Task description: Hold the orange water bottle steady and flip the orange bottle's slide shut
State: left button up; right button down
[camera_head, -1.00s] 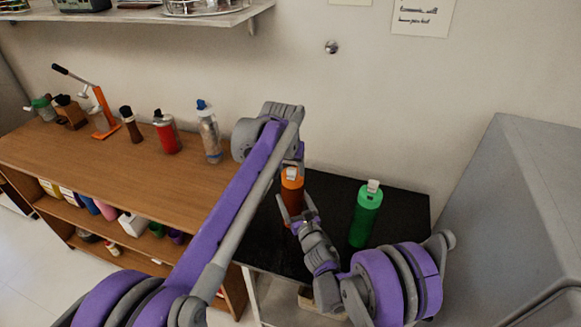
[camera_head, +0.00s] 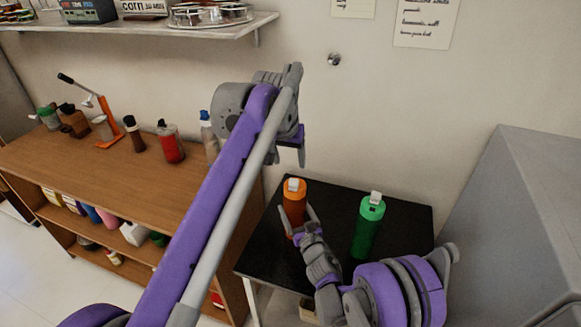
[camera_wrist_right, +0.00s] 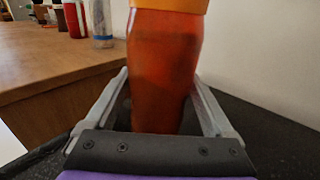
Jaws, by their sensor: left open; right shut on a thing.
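The orange water bottle (camera_head: 294,203) stands upright on the black table top, with an orange cap and a white piece on top. Whether its slide is open or shut is too small to tell. My right gripper (camera_head: 302,228) is shut around the bottle's body, and the right wrist view shows the bottle (camera_wrist_right: 163,70) between both fingers. My left gripper (camera_head: 297,153) is above and just behind the bottle, apart from it. It is open and empty, with its fingers partly hidden by its own arm.
A green bottle (camera_head: 368,226) stands close to the right on the black table (camera_head: 335,193). A grey cabinet (camera_head: 520,210) is farther right. A wooden counter (camera_head: 80,165) with several bottles and a juicer (camera_head: 108,125) is at left. A shelf (camera_head: 140,30) hangs above.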

pick_arm(q)
jog(key=shift+s+r, duration=0.2)
jog(key=shift+r, duration=0.2)
pick_arm(e)
grip_release()
jog(key=shift+s, duration=0.1)
